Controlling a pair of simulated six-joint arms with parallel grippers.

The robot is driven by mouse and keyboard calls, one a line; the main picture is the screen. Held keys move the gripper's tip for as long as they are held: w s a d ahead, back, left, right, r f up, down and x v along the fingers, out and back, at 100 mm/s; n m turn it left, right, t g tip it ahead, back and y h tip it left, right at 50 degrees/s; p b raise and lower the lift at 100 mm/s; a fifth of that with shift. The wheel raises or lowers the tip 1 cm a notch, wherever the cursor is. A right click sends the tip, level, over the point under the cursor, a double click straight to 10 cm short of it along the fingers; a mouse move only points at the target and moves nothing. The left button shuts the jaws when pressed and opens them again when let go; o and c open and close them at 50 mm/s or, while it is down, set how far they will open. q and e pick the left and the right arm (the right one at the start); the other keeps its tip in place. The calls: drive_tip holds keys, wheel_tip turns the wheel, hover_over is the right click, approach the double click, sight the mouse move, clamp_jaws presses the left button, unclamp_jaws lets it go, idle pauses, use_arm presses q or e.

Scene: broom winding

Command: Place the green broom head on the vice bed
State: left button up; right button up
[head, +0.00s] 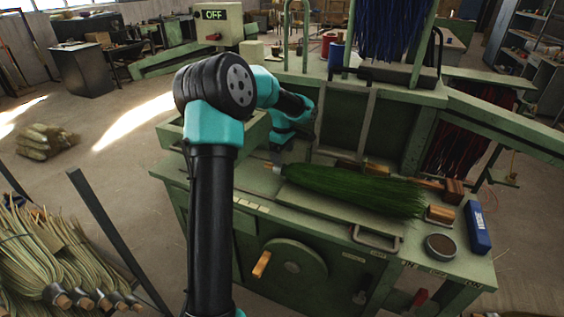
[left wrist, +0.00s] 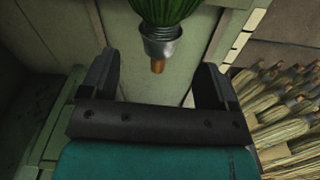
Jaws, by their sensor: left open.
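The green broom head (head: 350,190) lies lengthwise on top of the green machine bench, bristles toward the right. In the left wrist view the green broom head (left wrist: 172,10) ends in a metal collar with a short wooden tip. My left gripper (head: 278,155) is at the collar end of the broom head. In the left wrist view my left gripper (left wrist: 155,62) is open, with the wooden tip between its fingers and no visible grip. A flat plate (head: 315,205) lies along the front of the broom head; I cannot tell whether it is the vice bed. My right gripper is not in view.
A blue box (head: 477,228), a round tin (head: 440,246) and a wooden block (head: 453,190) stand at the bench's right end. A metal handle (head: 376,238) is at the front edge. Uprights and a green panel (head: 343,118) rise behind. Straw bundles (head: 60,255) lie at lower left.

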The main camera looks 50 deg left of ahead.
use_arm(q)
wheel_tip(320, 180, up, 6)
drive_tip(key=shift+f, duration=0.1)
